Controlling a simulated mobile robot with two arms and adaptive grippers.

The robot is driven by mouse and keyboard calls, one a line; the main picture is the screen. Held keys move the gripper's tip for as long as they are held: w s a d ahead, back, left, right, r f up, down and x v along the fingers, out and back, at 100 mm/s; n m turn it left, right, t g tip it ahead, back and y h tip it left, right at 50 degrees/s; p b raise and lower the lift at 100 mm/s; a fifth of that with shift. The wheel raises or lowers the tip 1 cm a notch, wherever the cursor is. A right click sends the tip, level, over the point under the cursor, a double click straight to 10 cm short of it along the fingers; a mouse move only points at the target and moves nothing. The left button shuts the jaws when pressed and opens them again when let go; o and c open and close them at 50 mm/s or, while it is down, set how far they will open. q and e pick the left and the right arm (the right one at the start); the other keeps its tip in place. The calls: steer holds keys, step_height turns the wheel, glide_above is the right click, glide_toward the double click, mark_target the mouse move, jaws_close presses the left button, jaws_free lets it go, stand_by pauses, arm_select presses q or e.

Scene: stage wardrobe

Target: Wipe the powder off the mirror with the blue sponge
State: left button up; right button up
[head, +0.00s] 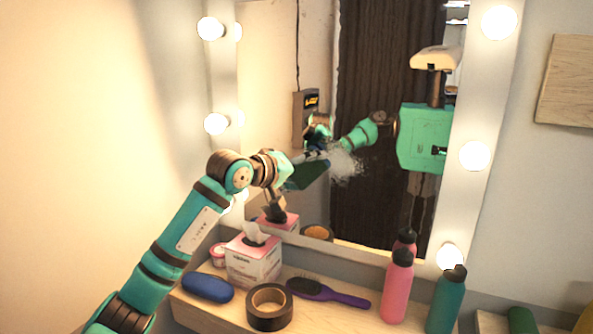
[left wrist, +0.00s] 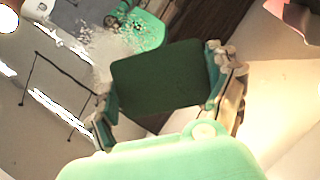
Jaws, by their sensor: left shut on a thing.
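The mirror (head: 268,65) fills the upper middle of the head view, framed by bulbs. White powder (head: 346,164) forms a speckled patch on its lower middle; it also shows in the left wrist view (left wrist: 100,48). My left gripper (head: 298,172) is shut on a flat, sponge-like block (head: 308,176), in front of the glass just left of the powder. The face of this block shows dark green, not blue, in the left wrist view (left wrist: 157,80), with a finger on each side. Contact with the glass cannot be told. My right gripper is not in view.
On the shelf (head: 325,318) below stand a tissue box (head: 252,262), a smooth blue oval case (head: 208,287), black tape (head: 269,308), a purple hairbrush (head: 325,292), a pink bottle (head: 397,288) and a teal bottle (head: 445,300). My robot's reflection shows in the glass.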

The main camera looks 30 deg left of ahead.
arm_select(q)
steer(key=shift+w, duration=0.4)
